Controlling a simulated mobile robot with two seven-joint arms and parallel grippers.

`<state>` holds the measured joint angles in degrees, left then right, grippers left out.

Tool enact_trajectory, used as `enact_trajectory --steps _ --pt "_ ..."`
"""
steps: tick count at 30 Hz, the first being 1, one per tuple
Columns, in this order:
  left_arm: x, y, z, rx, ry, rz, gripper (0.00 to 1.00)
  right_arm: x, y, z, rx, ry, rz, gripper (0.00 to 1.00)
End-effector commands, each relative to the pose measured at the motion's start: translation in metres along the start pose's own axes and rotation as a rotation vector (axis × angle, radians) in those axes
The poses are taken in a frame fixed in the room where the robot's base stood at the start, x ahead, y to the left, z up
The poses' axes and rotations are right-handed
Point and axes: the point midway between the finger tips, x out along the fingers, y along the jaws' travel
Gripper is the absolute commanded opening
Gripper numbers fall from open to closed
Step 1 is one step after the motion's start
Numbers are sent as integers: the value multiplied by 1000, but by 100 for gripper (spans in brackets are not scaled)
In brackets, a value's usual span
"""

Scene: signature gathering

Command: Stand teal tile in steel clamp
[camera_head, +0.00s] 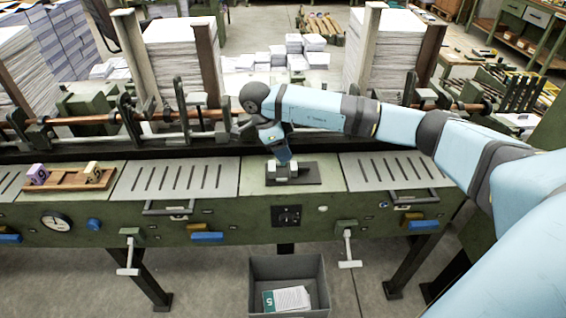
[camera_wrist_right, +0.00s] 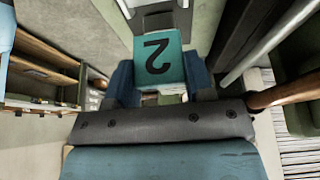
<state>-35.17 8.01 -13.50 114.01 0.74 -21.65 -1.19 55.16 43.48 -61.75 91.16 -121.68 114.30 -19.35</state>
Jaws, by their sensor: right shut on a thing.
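The teal tile (camera_wrist_right: 160,60) bears a black 2 and is held between the two blue fingers of my right gripper (camera_wrist_right: 163,82) in the right wrist view. In the head view my right gripper (camera_head: 284,158) points down just over the steel clamp (camera_head: 306,168). The clamp sits on a dark base plate (camera_head: 300,180) on the bench, right of the middle. The gripper hides the tile in the head view, so I cannot tell whether the tile touches the clamp. My left gripper is out of view.
A wooden rack (camera_head: 68,184) at the left of the bench holds a purple tile (camera_head: 37,174) and a pale yellow tile (camera_head: 92,171). Slotted plates (camera_head: 175,179) flank the clamp. A grey bin (camera_head: 287,268) with papers stands on the floor. A rail with machinery runs behind.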

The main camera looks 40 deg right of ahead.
Motion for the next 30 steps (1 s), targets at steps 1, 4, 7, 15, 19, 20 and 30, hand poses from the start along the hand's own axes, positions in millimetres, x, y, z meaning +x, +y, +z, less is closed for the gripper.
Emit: enact_trajectory --steps 1,4,7,15,19,20,30 --pt "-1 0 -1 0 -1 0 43 2 0 1 1 1 0 25" --pt "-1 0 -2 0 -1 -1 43 8 -1 3 1 1 -1 25" --pt "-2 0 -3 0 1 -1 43 17 0 7 0 2 0 25" --pt "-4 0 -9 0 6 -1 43 46 0 19 -1 0 -2 25" --pt "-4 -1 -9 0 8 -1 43 46 0 19 -1 0 -2 25" --pt "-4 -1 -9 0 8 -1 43 46 0 19 -1 0 -2 25" --pt "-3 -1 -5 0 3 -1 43 48 0 20 0 0 -2 74"
